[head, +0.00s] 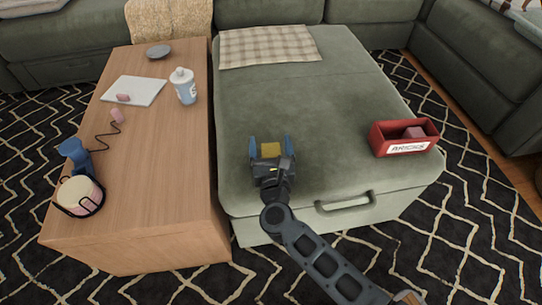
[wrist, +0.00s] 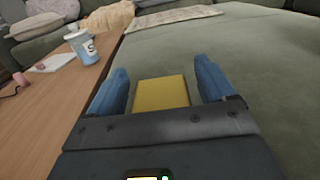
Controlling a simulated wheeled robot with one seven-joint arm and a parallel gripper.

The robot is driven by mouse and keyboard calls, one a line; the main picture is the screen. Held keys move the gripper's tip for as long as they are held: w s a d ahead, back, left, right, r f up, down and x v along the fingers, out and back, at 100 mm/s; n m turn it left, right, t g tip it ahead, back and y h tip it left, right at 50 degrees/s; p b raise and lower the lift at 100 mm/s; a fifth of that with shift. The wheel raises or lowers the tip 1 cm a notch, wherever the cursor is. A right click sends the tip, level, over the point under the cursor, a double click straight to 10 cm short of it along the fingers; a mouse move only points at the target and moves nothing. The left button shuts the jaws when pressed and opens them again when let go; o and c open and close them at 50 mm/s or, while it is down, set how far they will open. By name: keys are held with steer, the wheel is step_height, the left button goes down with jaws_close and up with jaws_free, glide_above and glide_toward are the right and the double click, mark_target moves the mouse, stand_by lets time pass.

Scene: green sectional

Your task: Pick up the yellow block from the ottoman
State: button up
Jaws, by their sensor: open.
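The yellow block (head: 271,149) lies on the green ottoman (head: 300,105), toward its front left. My gripper (head: 270,145) is open, with one blue finger on each side of the block. In the wrist view the yellow block (wrist: 161,93) shows between the two blue fingers of my gripper (wrist: 160,85), with a gap on both sides. The block's near end is hidden behind the gripper's dark body. I cannot tell how far down the fingers reach beside it.
A red box (head: 404,147) labelled "BRICKS", with a pinkish block (head: 414,132) in it, stands at the ottoman's right. A checked cloth (head: 268,45) lies at the back.

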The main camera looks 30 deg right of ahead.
steer(key=shift+w+d, duration=0.1)
steer(key=shift+w, duration=0.05)
steer(key=c, duration=1.1)
